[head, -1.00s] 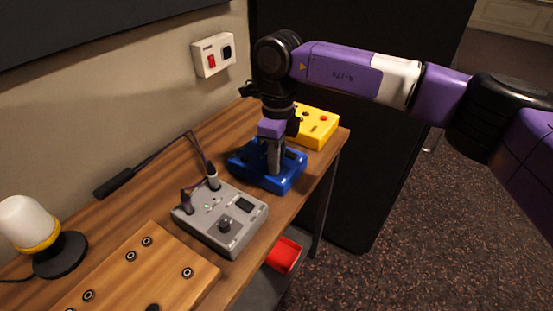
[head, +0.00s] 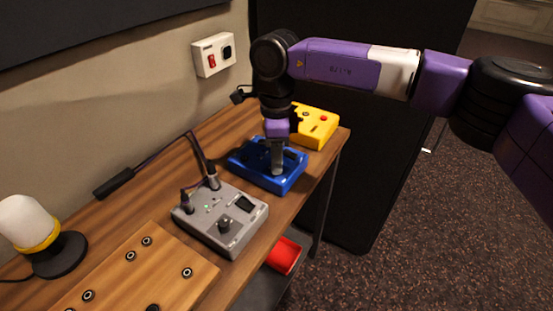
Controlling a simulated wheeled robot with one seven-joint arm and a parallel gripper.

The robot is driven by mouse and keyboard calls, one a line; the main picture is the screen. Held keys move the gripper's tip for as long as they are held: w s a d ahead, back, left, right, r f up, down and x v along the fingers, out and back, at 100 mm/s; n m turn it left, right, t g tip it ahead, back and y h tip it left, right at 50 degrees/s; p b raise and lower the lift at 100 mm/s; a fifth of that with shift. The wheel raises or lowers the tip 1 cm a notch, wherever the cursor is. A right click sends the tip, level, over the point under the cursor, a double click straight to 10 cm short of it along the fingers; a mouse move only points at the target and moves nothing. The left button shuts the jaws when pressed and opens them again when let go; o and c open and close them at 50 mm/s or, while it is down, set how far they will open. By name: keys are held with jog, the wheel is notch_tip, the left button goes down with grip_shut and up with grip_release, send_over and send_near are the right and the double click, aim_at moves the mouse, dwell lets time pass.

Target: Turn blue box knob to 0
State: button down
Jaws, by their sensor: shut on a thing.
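The blue box (head: 252,173) sits on the wooden desk between the grey box and the yellow box. My gripper (head: 277,172) points straight down onto the top of the blue box. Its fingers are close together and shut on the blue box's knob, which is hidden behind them. The knob's pointer and scale cannot be read in this view.
A grey box (head: 222,217) with a knob, small screen and plugged cables stands just in front. A yellow box (head: 318,127) is behind. A wooden panel (head: 140,275), a white lamp (head: 27,222) and a wall switch box (head: 213,54) are nearby. A red bin (head: 284,255) is below.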

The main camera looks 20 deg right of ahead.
jog(key=c, duration=1.3)
grip_release()
jog(key=shift+w+r, duration=0.2)
jog(key=shift+r, duration=3.7)
